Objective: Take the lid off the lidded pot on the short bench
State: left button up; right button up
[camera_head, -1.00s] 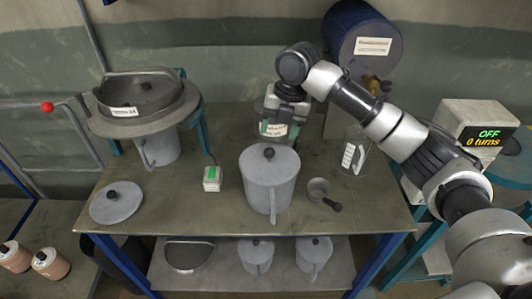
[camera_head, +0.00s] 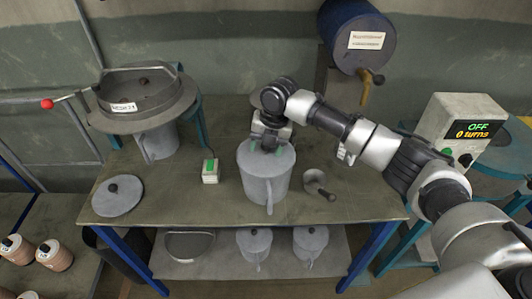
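The grey lidded pot (camera_head: 265,180) stands upright on the bench (camera_head: 345,208), its handle facing the front. Its lid (camera_head: 249,158) is seated on top; the lid's dark knob is largely covered by my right gripper. My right gripper (camera_head: 268,149) points down at the lid from behind. Its green-tipped fingers are apart, one on each side of the knob, and look open. Whether they touch the knob cannot be told. My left gripper is out of view.
A loose grey lid (camera_head: 118,196) lies at the bench's left. A small green-topped box (camera_head: 210,171) stands left of the pot, a small dark-handled cup (camera_head: 316,184) right of it. A large round vessel (camera_head: 143,96) stands behind left. More lidded pots (camera_head: 254,243) sit on the shelf below.

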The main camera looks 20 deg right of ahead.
jog(key=c, duration=1)
jog(key=shift+o, duration=0.2)
jog(key=shift+r, duration=0.1)
